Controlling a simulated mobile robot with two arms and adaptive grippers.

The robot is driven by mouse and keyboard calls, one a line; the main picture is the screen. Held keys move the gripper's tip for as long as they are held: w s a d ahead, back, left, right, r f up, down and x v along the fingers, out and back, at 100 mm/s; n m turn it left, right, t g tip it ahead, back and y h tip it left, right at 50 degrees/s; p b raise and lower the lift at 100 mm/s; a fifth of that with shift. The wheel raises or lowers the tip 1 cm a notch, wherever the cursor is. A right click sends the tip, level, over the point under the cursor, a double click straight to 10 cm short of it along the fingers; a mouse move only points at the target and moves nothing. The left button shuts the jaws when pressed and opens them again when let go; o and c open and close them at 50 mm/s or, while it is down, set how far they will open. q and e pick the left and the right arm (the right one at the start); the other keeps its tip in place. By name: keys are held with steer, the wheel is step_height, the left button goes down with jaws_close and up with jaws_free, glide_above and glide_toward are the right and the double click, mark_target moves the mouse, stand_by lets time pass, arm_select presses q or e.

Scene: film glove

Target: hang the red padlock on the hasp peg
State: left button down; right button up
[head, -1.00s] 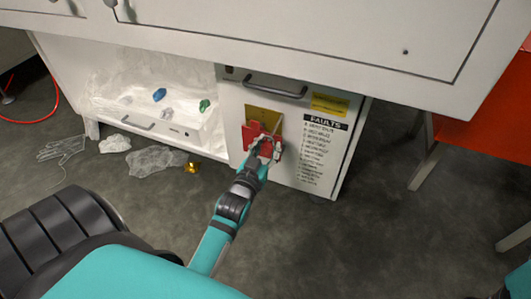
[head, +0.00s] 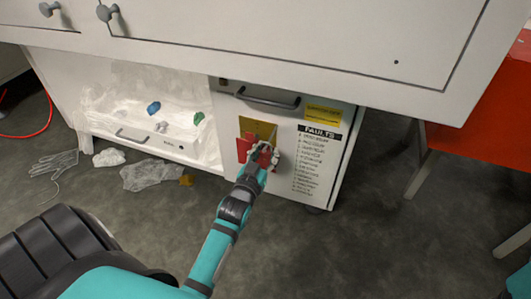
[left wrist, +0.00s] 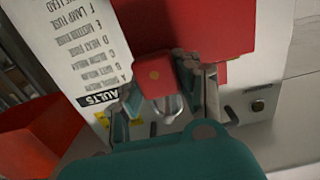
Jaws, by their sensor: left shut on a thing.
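The red padlock (left wrist: 153,83), a small red body with a brass dot and a silver shackle, sits between the fingers of my left gripper (left wrist: 170,95). The shackle points toward the cabinet's handle side. In the head view my left gripper (head: 264,157) is in front of the yellow plate (head: 260,128) on the cabinet door. A larger red piece (head: 243,150) shows below that plate, partly covered by the gripper. It fills the top of the left wrist view (left wrist: 190,25). I cannot make out the hasp peg, or whether the shackle touches it. My right gripper is out of view.
A dark handle (head: 268,98) crosses the door above the plate. The faults list (head: 312,165) is right of it. An open drawer (head: 165,145) holds small coloured items. Clear plastic film (head: 150,175) lies on the floor. An orange-red table (head: 480,120) stands at right.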

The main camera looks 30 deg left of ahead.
arm_select(q)
steer(key=shift+w, duration=0.1)
steer(key=c, duration=1.4)
jaws_free()
steer(key=o, duration=0.6)
steer(key=shift+w+f, duration=0.1)
steer(key=shift+w, duration=0.05)
steer(key=shift+c, duration=0.2)
